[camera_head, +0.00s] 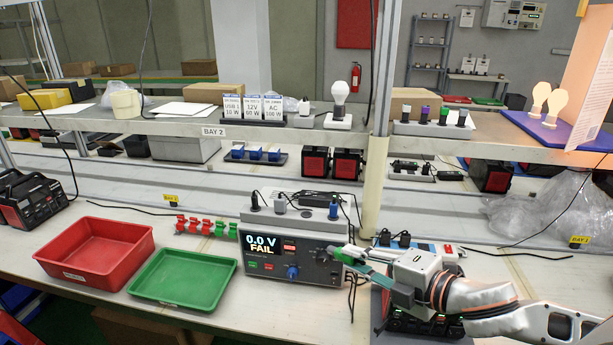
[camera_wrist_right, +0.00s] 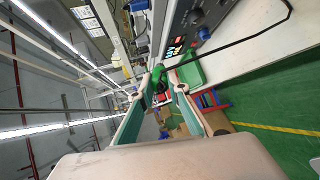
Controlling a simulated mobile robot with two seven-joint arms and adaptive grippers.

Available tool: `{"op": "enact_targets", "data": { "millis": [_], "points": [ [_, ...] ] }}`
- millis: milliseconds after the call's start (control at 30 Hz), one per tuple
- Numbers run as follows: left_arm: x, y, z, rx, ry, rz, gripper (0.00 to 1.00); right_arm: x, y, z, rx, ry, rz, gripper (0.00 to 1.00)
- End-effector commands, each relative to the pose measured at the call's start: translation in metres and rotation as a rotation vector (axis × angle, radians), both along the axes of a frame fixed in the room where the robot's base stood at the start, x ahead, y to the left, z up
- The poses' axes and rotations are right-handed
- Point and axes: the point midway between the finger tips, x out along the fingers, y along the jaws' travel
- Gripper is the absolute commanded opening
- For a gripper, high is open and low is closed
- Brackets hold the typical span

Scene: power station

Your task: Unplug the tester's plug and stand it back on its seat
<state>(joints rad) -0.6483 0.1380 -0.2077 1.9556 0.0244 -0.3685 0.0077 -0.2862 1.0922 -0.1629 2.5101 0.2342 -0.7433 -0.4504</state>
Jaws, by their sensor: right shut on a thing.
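The tester (camera_head: 262,266) is a grey box on the bench; its display (camera_head: 262,245) reads "0.0 V FAIL". My right gripper (camera_head: 350,254) is at the tester's front right corner, shut on a green plug (camera_head: 347,258). In the right wrist view the green plug (camera_wrist_right: 158,73) sits between the fingertips, with a black cable running close by. I cannot tell whether the plug touches the tester. Black, grey and blue plugs stand along the tester's top; which place is the green plug's seat is unclear. My left gripper is not in view.
A red tray (camera_head: 97,281) and a green tray (camera_head: 150,302) lie left of the tester. Red and green clips (camera_head: 205,226) lie behind them. A post (camera_head: 373,185) rises behind the tester. A shelf (camera_head: 200,128) with boxes and bulbs crosses above the bench.

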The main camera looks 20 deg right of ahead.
Motion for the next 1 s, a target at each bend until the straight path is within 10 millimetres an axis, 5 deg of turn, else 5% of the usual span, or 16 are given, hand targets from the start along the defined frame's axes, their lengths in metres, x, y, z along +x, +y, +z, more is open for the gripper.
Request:
{"op": "enact_targets", "data": {
  "millis": [1000],
  "points": [
    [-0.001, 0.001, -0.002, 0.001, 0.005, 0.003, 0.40, -0.003, -0.003, 0.025, -0.068, 0.106, 0.224, 0.00]
  ]
}}
